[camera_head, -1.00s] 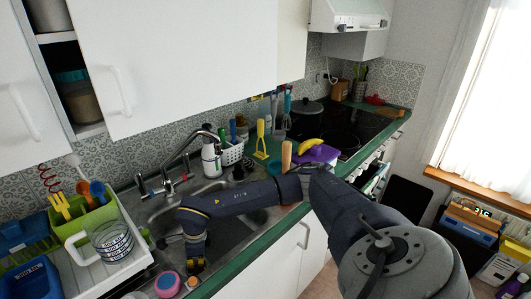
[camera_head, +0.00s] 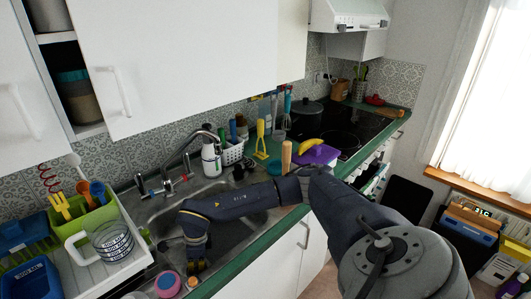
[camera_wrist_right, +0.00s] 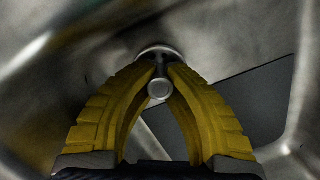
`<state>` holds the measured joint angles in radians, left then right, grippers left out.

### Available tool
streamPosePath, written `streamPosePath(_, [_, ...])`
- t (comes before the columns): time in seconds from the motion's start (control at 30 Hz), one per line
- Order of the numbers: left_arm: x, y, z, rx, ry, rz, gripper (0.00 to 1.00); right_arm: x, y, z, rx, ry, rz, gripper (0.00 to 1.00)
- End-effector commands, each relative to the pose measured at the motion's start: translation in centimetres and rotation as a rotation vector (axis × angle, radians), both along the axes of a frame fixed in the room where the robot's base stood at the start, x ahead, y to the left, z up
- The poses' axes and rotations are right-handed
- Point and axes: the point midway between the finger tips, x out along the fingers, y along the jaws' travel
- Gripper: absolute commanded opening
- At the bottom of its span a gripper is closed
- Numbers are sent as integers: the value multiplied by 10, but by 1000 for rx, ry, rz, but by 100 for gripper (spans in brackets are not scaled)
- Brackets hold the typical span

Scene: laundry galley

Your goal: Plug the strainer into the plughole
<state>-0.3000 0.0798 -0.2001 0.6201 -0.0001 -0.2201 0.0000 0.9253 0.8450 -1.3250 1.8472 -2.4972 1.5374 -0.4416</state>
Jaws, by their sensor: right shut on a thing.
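The metal sink (camera_head: 240,232) lies below the tap, and my right gripper (camera_head: 196,268) reaches down into its basin. In the right wrist view, the yellow fingers of my right gripper (camera_wrist_right: 160,82) are closed together at the tips on the small round metal knob of the strainer (camera_wrist_right: 158,89). A pale round metal rim shows just beyond the fingertips. The plughole is not clearly visible; the gripper and strainer cover that area, and I cannot tell whether the strainer sits in it. The strainer is hidden in the head view. My left gripper is out of view.
The tap (camera_head: 190,150) arches over the back of the sink. A white dish rack (camera_head: 108,272) with a glass measuring jug (camera_head: 112,242) stands at left. A pink round item (camera_head: 167,284) lies at the sink's front edge.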

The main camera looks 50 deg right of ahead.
Motion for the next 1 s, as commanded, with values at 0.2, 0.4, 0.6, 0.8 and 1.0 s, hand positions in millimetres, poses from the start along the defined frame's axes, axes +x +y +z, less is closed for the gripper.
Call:
streamPosePath(0.2, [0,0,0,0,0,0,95,0,0,-2,0,0,0,22])
streamPosePath(0.4, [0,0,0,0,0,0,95,0,0,-2,0,0,0,37])
streamPosePath(0.6, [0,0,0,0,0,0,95,0,0,-2,0,0,0,29])
streamPosePath(0.8, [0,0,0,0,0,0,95,0,0,-2,0,0,0,24])
streamPosePath(1.0, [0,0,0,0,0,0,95,0,0,2,0,0,0,24])
